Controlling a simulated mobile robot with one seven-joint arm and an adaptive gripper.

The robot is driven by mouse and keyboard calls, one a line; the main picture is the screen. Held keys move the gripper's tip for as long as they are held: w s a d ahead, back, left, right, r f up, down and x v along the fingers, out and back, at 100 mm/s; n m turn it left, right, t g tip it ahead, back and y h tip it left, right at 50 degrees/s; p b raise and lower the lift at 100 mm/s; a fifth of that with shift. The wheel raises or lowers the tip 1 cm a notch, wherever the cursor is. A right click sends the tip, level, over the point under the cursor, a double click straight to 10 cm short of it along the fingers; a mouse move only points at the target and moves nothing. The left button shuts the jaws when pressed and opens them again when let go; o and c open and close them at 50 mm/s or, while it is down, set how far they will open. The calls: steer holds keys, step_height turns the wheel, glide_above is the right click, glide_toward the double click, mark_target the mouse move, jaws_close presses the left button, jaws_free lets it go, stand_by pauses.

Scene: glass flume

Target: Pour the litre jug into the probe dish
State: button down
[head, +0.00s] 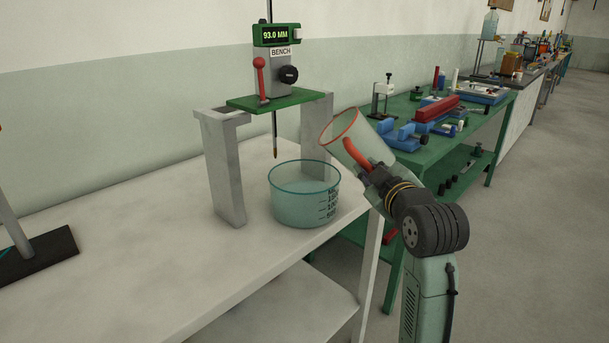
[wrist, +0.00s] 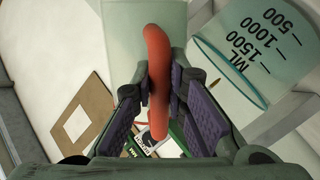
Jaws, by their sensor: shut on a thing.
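The litre jug (head: 358,133) is clear with a red rim and a red handle (wrist: 158,70). It is tilted in the air at the right of the probe dish, its mouth up and to the left, above the dish's rim level. My gripper (head: 376,180) is shut on the jug's handle; the wrist view shows the handle between both fingers (wrist: 160,98). The probe dish (head: 305,205) is a wide clear tub with a teal rim and volume marks, upright on the white bench. It also shows in the wrist view (wrist: 255,45). I see no stream, and cannot tell the jug's liquid level.
A probe gauge (head: 275,72) reading 93.0 MM stands on a grey frame (head: 225,165), its thin probe (head: 275,135) hanging just above the dish. A green bench (head: 405,105) with tools lies behind.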

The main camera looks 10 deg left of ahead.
steer(key=shift+r+n+h+b, duration=0.15)
steer(key=shift+n+h+b, duration=0.4)
steer(key=shift+n, duration=1.05)
stand_by(5.2)
steer(key=shift+m+y+p, duration=0.45)
steer(key=shift+m+p, duration=0.2)
steer(key=shift+m, duration=0.55)
steer(key=shift+f+m, duration=0.35)
steer(key=shift+m, duration=0.65)
step_height(320, 180, down, 8)
steer(key=d+m+t+y+b, duration=0.1)
steer(key=d+m+b, duration=0.1)
steer(key=m, duration=0.4)
steer(key=shift+w+d+r+m+y+b, duration=0.15)
steer(key=shift+w+m+y+b, duration=0.2)
steer(key=shift+b, duration=0.45)
